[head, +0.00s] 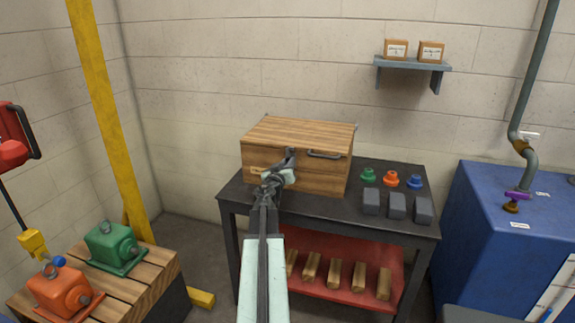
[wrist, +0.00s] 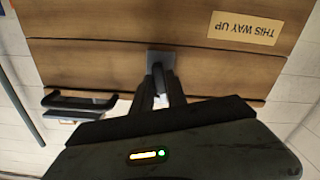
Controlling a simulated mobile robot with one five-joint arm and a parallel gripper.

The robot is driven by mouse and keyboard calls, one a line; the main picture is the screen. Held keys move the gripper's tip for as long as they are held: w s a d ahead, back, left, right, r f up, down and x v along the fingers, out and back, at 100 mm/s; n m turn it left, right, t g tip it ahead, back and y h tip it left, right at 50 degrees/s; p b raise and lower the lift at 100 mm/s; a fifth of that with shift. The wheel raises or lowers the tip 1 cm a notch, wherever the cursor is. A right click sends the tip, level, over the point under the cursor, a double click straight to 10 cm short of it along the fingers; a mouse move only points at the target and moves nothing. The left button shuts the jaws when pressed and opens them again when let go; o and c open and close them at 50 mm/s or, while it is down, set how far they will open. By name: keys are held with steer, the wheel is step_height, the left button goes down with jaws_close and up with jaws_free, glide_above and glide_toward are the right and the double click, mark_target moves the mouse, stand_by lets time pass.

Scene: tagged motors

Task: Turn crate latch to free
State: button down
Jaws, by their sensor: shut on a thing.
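The wooden crate (head: 312,181) stands shut on the dark table, its lid flat on top. The crate's front also fills the top of the wrist view (wrist: 90,62), where a label reading "THIS WAY UP" (wrist: 243,28) appears upside down. The latch (wrist: 157,71) is a dark piece on a grey plate on the crate's front. My gripper (wrist: 160,92) is shut on the latch, and its fingers hide part of it. In the head view my gripper (head: 287,160) reaches the crate's front and covers the latch.
A dark handle (head: 324,155) sticks out on the crate's front, right of my gripper. The dark table (head: 343,207) also bears green, orange and blue knobs (head: 391,179) and grey blocks (head: 396,206). A red lower shelf (head: 340,262) holds several wooden blocks.

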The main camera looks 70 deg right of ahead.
steer(key=shift+w+f+n, duration=0.1)
steer(key=shift+f+n, duration=0.05)
steer(key=shift+n, duration=6.95)
steer(key=c, duration=1.4)
jaws_free()
